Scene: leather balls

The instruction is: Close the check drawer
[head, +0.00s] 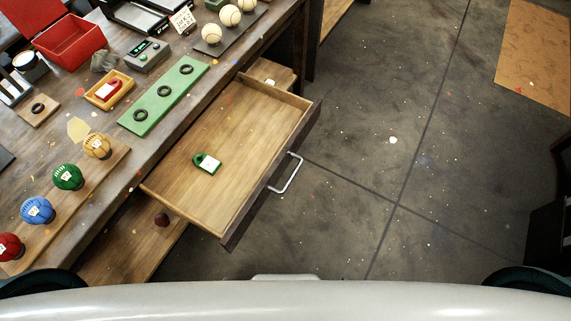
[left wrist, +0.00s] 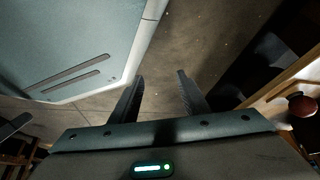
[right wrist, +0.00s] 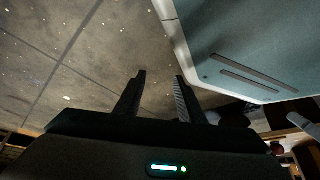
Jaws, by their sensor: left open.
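The check drawer (head: 240,140) is a light wooden drawer pulled well out from the workbench in the head view. Its dark front panel faces right and carries a silver bar handle (head: 287,174). A green tag with a white label (head: 207,164) lies inside, on the drawer's floor. My left gripper (left wrist: 160,76) shows in the left wrist view with its fingers apart and nothing between them, over the floor. My right gripper (right wrist: 160,76) shows in the right wrist view, fingers also apart and empty. Neither gripper shows in the head view, and neither touches the drawer.
The workbench holds a green board with black rings (head: 165,92), several coloured balls on a wooden rack (head: 110,165), white balls (head: 229,15) and a red box (head: 68,40). A lower shelf (head: 130,250) lies beneath. The concrete floor (head: 400,130) right of the drawer is clear.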

